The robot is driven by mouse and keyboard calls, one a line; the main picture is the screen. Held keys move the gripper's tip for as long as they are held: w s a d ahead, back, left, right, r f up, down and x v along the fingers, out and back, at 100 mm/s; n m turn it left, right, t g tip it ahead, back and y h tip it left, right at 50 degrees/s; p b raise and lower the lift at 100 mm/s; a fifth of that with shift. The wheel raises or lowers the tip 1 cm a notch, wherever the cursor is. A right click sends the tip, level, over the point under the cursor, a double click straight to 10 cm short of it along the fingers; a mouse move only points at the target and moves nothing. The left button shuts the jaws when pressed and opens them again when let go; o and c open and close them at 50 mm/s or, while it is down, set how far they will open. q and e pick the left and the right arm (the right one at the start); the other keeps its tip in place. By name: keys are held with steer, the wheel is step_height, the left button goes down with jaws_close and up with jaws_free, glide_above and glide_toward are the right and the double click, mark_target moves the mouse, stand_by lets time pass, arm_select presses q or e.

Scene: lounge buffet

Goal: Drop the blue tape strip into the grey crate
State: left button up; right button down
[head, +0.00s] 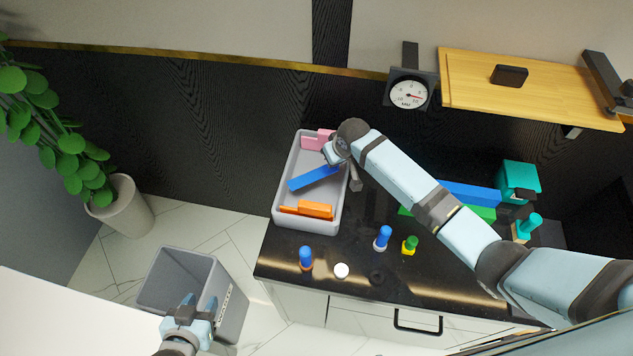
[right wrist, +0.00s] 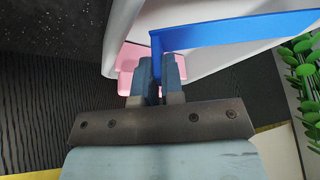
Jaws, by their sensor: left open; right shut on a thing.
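The blue tape strip (head: 313,178) is held by my right gripper (head: 333,158) over the grey crate (head: 303,225); I cannot tell whether it touches the crate. In the right wrist view the strip (right wrist: 235,32) runs from the shut fingers (right wrist: 160,78) to the upper right, with the pale crate wall (right wrist: 208,62) behind it. A pink piece (head: 315,139) and an orange piece (head: 308,210) lie in the crate. My left gripper (head: 189,306) is open and empty at the lower left, in front of a floor bin.
The crate stands at the left end of a black counter (head: 350,285). Blue, white and yellow-green small items stand to its right, including a blue peg (head: 383,238). A grey bin (head: 232,305) stands on the floor. A dial scale (head: 408,95) hangs behind.

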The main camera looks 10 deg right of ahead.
steer(key=c, duration=1.2)
jaws_free()
steer(key=shift+o, duration=0.2)
steer(key=v, duration=1.3)
steer(key=shift+s+r+b, duration=0.2)
steer(key=shift+r+b, duration=0.1)
steer(key=shift+s, duration=0.1)
